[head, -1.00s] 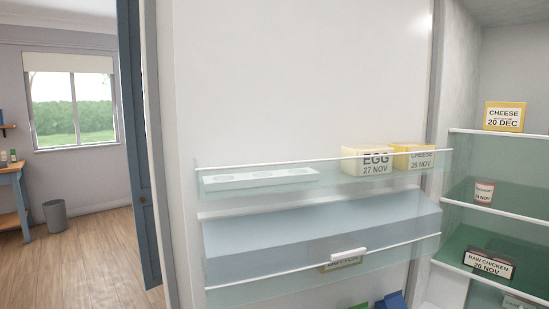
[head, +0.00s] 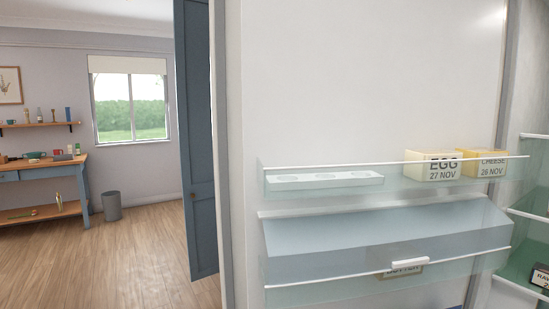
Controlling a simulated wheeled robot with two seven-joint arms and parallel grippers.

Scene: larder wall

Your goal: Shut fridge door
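The fridge door (head: 370,80) stands open, its white inner face filling the middle and right of the head view. Its upper rack holds a white egg tray (head: 325,181), an egg box (head: 432,167) marked 27 Nov and a cheese box (head: 484,164) marked 26 Nov. Below is a bluish covered compartment (head: 385,230), and a partly hidden label shows behind the lower rack. The fridge interior (head: 530,165) shows only as a strip at the right edge. Neither of my grippers is in view.
A blue room door (head: 198,140) stands just left of the fridge door. Further left are open wooden floor (head: 140,265), a grey bin (head: 112,206), a blue table (head: 40,172) with items, a wall shelf (head: 38,125) and a window (head: 130,105).

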